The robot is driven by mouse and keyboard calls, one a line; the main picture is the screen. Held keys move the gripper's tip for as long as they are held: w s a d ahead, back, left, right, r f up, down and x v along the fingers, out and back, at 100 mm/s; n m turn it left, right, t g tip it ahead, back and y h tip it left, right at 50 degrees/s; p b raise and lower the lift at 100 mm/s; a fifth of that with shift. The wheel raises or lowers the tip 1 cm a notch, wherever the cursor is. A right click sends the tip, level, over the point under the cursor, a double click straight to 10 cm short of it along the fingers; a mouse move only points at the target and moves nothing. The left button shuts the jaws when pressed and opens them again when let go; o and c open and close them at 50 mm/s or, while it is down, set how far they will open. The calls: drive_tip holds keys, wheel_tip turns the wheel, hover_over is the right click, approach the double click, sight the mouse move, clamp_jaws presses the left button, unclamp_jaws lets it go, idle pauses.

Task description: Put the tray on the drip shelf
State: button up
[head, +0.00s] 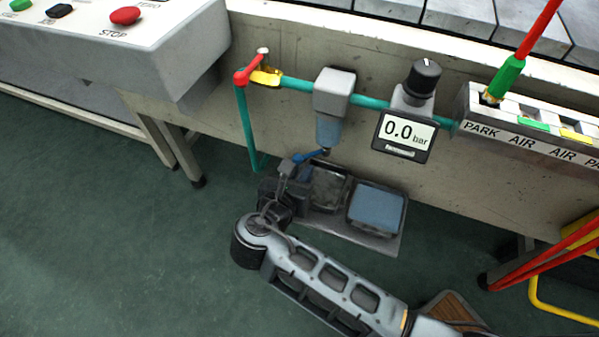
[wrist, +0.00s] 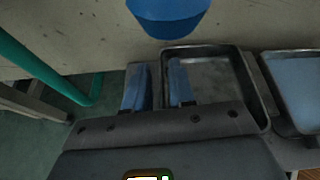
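A grey metal tray (head: 328,190) with a dark rim sits low at the wall, below the filter bowl, on the left of a flat grey shelf (head: 385,243). It also shows in the wrist view (wrist: 222,75), looking empty. A second tray (head: 377,208) with a blue surface inside stands on the right of the shelf, and part of it shows in the wrist view (wrist: 300,85). My gripper (wrist: 158,78) is open. Its right finger overlaps the empty tray's left side, and its left finger is outside it. I cannot tell whether either finger touches it.
The blue filter bowl (wrist: 168,15) hangs just above the empty tray; its unit is on the wall (head: 332,95). A teal pipe (head: 245,125) runs down at the left. A gauge (head: 402,135) reads 0.0 bar. Red hoses (head: 545,255) are at the right. Open floor lies left.

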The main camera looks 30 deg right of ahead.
drive_tip(key=shift+o, duration=0.8)
drive_tip(key=shift+s+a+r, duration=0.1)
drive_tip(key=shift+a+r, duration=0.05)
drive_tip(key=shift+a, duration=0.05)
drive_tip(key=p+v, duration=0.4)
drive_tip(key=v, duration=0.7)
drive_tip(key=shift+s+a+p, duration=0.2)
drive_tip(key=shift+p, duration=0.15)
